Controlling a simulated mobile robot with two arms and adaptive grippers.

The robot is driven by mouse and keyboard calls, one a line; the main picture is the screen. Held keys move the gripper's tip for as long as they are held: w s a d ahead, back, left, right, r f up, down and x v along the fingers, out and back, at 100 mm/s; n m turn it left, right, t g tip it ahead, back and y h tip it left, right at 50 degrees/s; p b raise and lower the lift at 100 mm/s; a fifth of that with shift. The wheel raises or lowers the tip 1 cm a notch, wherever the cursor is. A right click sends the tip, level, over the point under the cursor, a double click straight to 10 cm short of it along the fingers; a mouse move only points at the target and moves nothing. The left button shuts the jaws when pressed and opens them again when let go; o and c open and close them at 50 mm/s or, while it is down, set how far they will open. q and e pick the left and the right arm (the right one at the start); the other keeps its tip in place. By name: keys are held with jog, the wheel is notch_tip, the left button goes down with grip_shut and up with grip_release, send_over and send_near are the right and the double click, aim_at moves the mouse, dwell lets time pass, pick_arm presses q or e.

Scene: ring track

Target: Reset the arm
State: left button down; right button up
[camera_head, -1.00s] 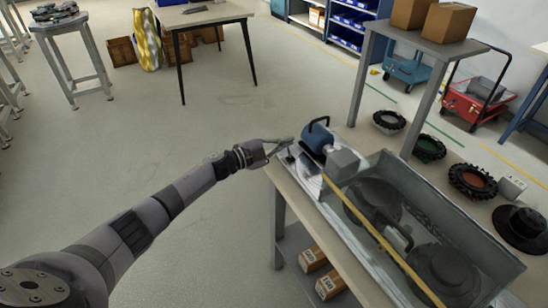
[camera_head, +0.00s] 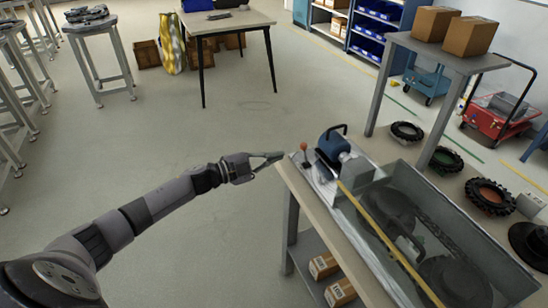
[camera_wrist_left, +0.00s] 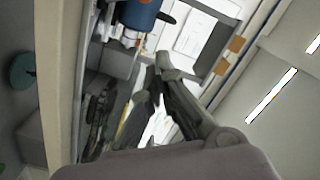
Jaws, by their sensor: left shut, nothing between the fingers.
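My left arm comes in from the lower left in the head view. Its gripper (camera_head: 268,158) is shut and empty, just off the near left corner of the workbench (camera_head: 296,186). In the left wrist view the gripper fingers (camera_wrist_left: 158,70) meet at their tips with nothing between them. A small lever with an orange-red knob (camera_head: 304,146) stands on the bench apparatus, right of the fingertips and apart from them. My right gripper is not in view.
A blue motor (camera_head: 333,146) sits beside a grey tank (camera_head: 513,283) on the bench. Cardboard boxes (camera_head: 324,265) lie on the lower shelf. Several tyre-like rings (camera_head: 489,196) lie to the right. A table (camera_head: 222,22) and stools (camera_head: 88,26) stand farther off. The floor left of the bench is clear.

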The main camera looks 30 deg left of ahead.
pick_arm(q)
jog(key=s+a+f+n+y, duration=0.2)
jog(key=f+n+y, duration=0.15)
jog(key=f, duration=0.65)
jog(key=s+a+f+n+y, duration=0.1)
jog(key=s+f+n+y, duration=0.2)
jog(key=f, duration=0.7)
jog(key=s+f+n+g+y, duration=0.1)
jog(key=s+f+n+g, duration=0.1)
jog(key=s+f, duration=0.45)
jog(key=s+f+n+g+y, duration=0.1)
jog(key=s+f+n+y, duration=0.2)
jog(key=f, duration=0.6)
jog(key=s+d+f+n+g, duration=0.1)
jog(key=s+d+f+g, duration=0.15)
jog(key=s+f, duration=0.65)
jog(key=s+d+f+n+g, duration=0.2)
jog(key=s+f+g, duration=0.25)
jog(key=s, duration=0.85)
jog(key=s+d+f+g, duration=0.1)
jog(key=s+d+f, duration=0.2)
jog(key=s, duration=0.6)
jog(key=s+d+f+n+g, duration=0.1)
jog(key=s+d+f+g, duration=0.1)
jog(key=s, duration=0.8)
jog(key=shift+d+f, duration=0.4)
jog(key=shift+d, duration=0.5)
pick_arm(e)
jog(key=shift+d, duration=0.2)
